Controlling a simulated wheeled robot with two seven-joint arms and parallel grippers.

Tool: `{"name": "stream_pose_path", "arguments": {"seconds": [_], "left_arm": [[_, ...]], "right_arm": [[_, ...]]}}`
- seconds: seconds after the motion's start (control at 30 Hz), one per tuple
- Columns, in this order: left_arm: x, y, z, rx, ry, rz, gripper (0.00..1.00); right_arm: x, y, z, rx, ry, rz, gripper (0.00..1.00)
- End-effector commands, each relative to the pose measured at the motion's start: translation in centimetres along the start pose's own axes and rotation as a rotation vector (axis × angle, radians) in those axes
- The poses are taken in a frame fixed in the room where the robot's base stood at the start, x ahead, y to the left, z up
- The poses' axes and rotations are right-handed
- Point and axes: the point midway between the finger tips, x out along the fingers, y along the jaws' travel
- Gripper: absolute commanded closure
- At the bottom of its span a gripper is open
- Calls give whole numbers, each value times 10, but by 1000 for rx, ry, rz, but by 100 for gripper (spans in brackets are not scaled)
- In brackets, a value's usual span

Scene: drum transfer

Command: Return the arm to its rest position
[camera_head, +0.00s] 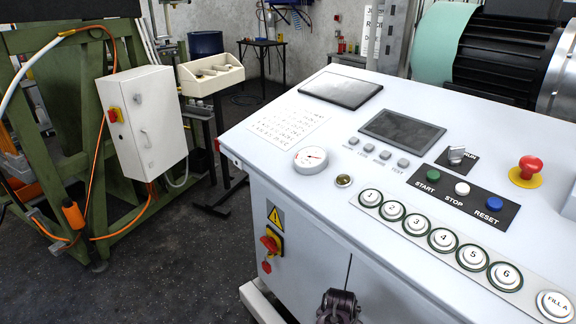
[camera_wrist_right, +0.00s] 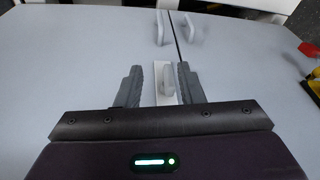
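My right gripper (camera_wrist_right: 158,72) shows in the right wrist view with its two grey fingers apart. The fingers point at the pale cabinet doors (camera_wrist_right: 80,50). A light door handle (camera_wrist_right: 168,82) shows in the gap between the fingers. The fingers do not visibly touch it, and I cannot tell how far off it is. In the head view, a dark part at the bottom edge in front of the cabinet (camera_head: 290,255) looks like my right gripper (camera_head: 338,302). My left gripper is in neither view.
The white control console (camera_head: 265,115) fills the right side, with numbered buttons (camera_head: 445,240) and a red emergency stop (camera_head: 530,165). A red-yellow switch (camera_head: 270,243) sticks out of its front. A green frame (camera_head: 70,100) with a white box (camera_head: 145,120) stands left. Dark floor lies between.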

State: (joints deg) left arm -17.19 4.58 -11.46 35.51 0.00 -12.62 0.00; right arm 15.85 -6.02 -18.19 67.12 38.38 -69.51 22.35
Motion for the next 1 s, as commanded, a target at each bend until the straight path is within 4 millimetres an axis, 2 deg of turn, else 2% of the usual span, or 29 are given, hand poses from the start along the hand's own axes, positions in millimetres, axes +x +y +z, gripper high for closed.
{"name": "stream_pose_path", "arguments": {"seconds": [0.03,0.17,0.4,0.7,1.0], "left_arm": [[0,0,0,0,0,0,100],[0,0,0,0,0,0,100],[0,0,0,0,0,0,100],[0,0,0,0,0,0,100],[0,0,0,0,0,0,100]], "right_arm": [[-4,14,11,-45,-23,-28,65],[-31,44,30,-192,-54,-102,65],[-100,105,57,-474,-44,-174,65],[-163,147,74,-692,-6,-187,65],[-206,172,85,-838,25,-178,65]]}}
